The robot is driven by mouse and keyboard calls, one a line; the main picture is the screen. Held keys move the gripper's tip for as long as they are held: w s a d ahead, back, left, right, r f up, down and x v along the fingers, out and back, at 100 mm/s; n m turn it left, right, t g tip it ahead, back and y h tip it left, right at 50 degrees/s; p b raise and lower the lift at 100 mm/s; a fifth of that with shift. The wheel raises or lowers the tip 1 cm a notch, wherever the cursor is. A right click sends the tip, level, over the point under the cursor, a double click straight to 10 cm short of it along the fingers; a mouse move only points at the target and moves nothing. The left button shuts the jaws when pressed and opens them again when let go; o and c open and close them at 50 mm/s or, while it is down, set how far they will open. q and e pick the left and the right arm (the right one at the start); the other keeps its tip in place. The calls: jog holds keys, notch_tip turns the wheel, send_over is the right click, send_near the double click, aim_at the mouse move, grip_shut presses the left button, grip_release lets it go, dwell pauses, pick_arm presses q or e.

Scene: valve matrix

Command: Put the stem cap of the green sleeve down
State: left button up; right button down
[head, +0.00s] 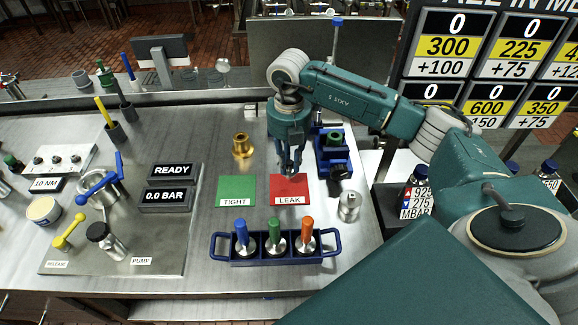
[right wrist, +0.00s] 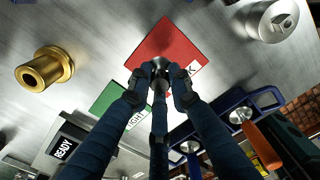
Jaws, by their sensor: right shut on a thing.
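My right gripper (head: 290,168) points down over the red LEAK plate (head: 289,187). In the right wrist view its fingers (right wrist: 160,80) are shut on a small round metal piece, the stem cap (right wrist: 159,65), mostly hidden between the fingertips. The cap is above the red plate, also visible in that view (right wrist: 165,45); I cannot tell whether it touches. A green sleeve-like part (head: 335,138) sits on the blue fixture (head: 331,158) right of the gripper. The green TIGHT plate (head: 236,188) is left of the red one and bare. My left gripper is not in view.
A blue rack (head: 218,247) with blue, green and orange-handled tools stands in front of the plates. A brass fitting (head: 242,146) is behind the green plate. A silver cylinder (head: 349,207) stands to the right. READY and 0.0 BAR displays (head: 168,182) are left.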

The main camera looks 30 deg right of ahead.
aim_at(289, 171)
notch_tip(289, 171, down, 3)
jog(key=shift+w+r, duration=0.1)
jog(key=shift+f, duration=0.25)
jog(key=c, duration=1.7)
grip_release()
jog(key=shift+r, duration=0.1)
jog(key=shift+o, duration=0.6)
jog(key=shift+r, duration=0.1)
notch_tip(289, 171, up, 11)
jog(key=b, duration=0.3)
jog(key=shift+r+b, duration=0.35)
jog(key=shift+r, duration=0.2)
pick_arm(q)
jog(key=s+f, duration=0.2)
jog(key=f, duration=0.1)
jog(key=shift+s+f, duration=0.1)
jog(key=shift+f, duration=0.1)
